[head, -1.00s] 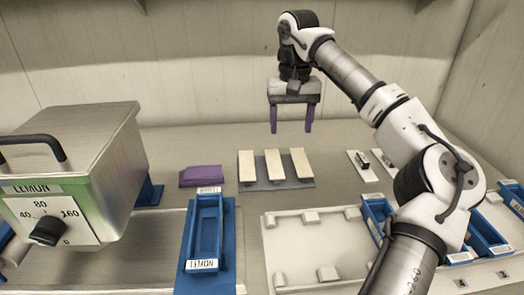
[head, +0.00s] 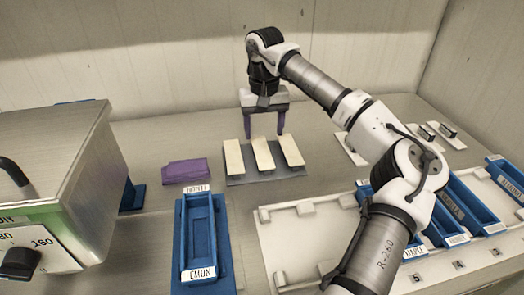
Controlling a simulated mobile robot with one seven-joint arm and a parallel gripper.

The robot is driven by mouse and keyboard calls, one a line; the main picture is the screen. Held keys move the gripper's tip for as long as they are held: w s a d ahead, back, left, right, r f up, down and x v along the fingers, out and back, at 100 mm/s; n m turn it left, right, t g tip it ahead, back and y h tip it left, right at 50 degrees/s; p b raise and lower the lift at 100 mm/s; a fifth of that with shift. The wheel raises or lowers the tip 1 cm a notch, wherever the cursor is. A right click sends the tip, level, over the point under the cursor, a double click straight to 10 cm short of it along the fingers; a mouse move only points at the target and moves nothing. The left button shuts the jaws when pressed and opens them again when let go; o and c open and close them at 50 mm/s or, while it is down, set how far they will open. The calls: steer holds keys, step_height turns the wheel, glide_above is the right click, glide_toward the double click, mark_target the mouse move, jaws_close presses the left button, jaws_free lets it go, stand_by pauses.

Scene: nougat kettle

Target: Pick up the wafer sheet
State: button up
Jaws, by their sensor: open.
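Three cream wafer sheets lie side by side on a grey tray (head: 247,180) in the middle of the worktop: a left one (head: 233,157), a middle one (head: 263,154) and a right one (head: 292,151). My gripper (head: 265,134) is open and points down, with purple fingers. Its fingertips show just at the far ends of the sheets, one finger on each side of the middle sheet's line. Nothing is between the fingers. I cannot tell how high the fingertips are above the worktop.
A metal kettle (head: 50,160) with a dial stands at left. A purple piece (head: 186,171) lies beside the tray. A blue LEMON mould (head: 183,235) is in front. A pale rack (head: 300,255) with blue moulds (head: 465,205) is at right. Small pale plates (head: 350,148) lie behind it.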

mark_target(262, 152)
steer(key=shift+a+f+p, duration=0.15)
steer(key=shift+f+p, duration=0.3)
steer(key=shift+f, duration=0.9)
steer(key=shift+a+f+p, duration=0.15)
steer(key=shift+f+p, duration=0.25)
steer(key=shift+f, duration=0.95)
steer(key=c, duration=1.1)
